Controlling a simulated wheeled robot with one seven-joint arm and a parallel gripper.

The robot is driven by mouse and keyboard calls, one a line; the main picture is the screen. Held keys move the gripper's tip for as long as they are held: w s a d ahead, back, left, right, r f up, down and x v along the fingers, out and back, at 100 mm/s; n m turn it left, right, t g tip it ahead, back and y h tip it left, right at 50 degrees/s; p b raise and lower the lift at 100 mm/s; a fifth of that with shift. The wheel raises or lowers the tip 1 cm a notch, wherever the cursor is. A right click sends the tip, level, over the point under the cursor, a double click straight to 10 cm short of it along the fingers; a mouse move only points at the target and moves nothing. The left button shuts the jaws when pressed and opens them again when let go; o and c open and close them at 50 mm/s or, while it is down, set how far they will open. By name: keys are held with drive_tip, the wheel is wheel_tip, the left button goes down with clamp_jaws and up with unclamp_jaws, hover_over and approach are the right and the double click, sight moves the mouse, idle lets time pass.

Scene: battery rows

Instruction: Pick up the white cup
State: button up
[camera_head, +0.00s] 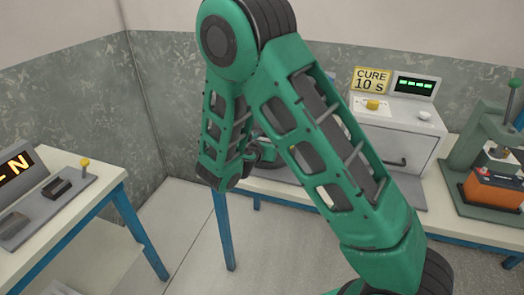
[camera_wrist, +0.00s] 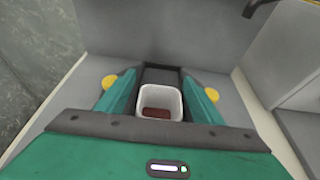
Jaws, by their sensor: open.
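The white cup (camera_wrist: 143,96) shows in the wrist view, squarish with rounded corners and open at the top, with something dark red-brown inside. My gripper (camera_wrist: 160,78) is open, with one green finger on each side of the cup. The cup lies between the fingers, close to the gripper body, which covers its near lower part. I cannot tell whether the fingers touch it. In the head view my arm hides the cup and most of the gripper.
A grey surface (camera_wrist: 90,75) surrounds the cup. In the head view, a white oven-like box (camera_head: 385,140) with a "CURE 10 s" sign (camera_head: 371,80) stands right of my arm. A green press (camera_head: 465,150) with an orange battery (camera_head: 493,188) is far right. A table (camera_head: 75,225) stands left.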

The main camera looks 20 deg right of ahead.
drive_tip(key=c, duration=1.1)
drive_tip(key=shift+r, duration=0.15)
